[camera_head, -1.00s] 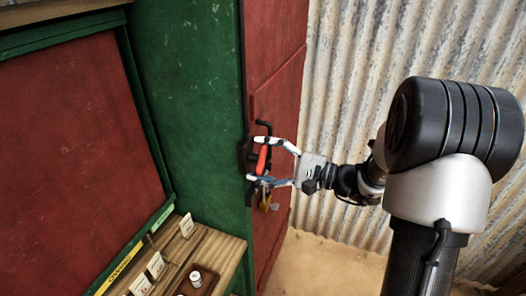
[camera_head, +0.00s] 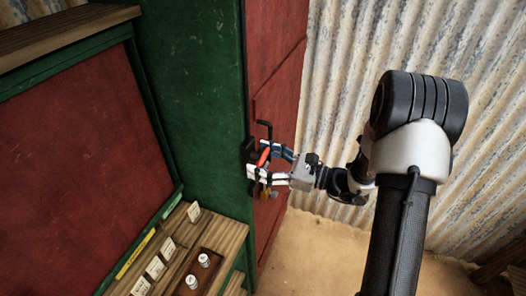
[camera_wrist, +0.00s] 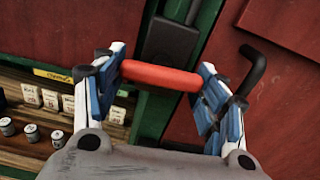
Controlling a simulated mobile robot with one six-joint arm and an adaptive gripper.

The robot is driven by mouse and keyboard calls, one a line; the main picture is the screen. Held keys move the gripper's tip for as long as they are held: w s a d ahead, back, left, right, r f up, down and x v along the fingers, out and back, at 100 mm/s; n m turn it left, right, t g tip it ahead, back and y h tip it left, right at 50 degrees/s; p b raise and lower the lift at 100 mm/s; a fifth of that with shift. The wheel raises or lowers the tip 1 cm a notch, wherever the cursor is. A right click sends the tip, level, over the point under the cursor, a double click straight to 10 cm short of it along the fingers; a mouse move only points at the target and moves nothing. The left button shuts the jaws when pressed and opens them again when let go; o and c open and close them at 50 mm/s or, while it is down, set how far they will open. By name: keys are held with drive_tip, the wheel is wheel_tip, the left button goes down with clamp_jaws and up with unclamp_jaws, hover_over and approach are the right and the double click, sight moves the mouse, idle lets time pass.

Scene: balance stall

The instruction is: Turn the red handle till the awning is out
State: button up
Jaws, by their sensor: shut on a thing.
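The red handle (camera_head: 264,157) is on a dark crank mount (camera_wrist: 170,45) at the edge of the green post. My gripper (camera_head: 263,166) is shut on the handle. In the wrist view the red handle (camera_wrist: 160,76) lies across between the two blue-padded fingers, near their tips. In the head view the fingers partly hide the handle and its mount. I cannot make out the awning in either view.
A bent black bar (camera_head: 265,128) stands out from the red door (camera_head: 275,75) beside the handle. A wooden counter (camera_head: 226,236) with price cards and small metal weights (camera_head: 203,260) is at lower left. Corrugated metal wall (camera_head: 350,60) stands behind; sandy floor (camera_head: 310,250) is clear.

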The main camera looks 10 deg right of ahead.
drive_tip(key=m+p, duration=0.2)
drive_tip(key=m, duration=0.1)
drive_tip(key=m+p, duration=0.3)
drive_tip(key=shift+s+a+r+m, duration=0.15)
drive_tip(key=shift+s+r+m, duration=0.05)
drive_tip(key=shift+m, duration=0.1)
drive_tip(key=m+p, duration=0.5)
drive_tip(key=m, duration=0.1)
drive_tip(key=shift+s+a+r, duration=0.1)
drive_tip(key=m+p, duration=0.1)
drive_tip(key=m, duration=0.2)
drive_tip(key=m+p, duration=0.2)
drive_tip(key=m, duration=0.1)
drive_tip(key=shift+r+m, duration=0.2)
drive_tip(key=shift+m, duration=0.1)
drive_tip(key=m+p, duration=0.2)
drive_tip(key=m, duration=0.3)
drive_tip(key=shift+r, duration=0.1)
drive_tip(key=shift+m, duration=0.4)
drive_tip(key=o, duration=1.1)
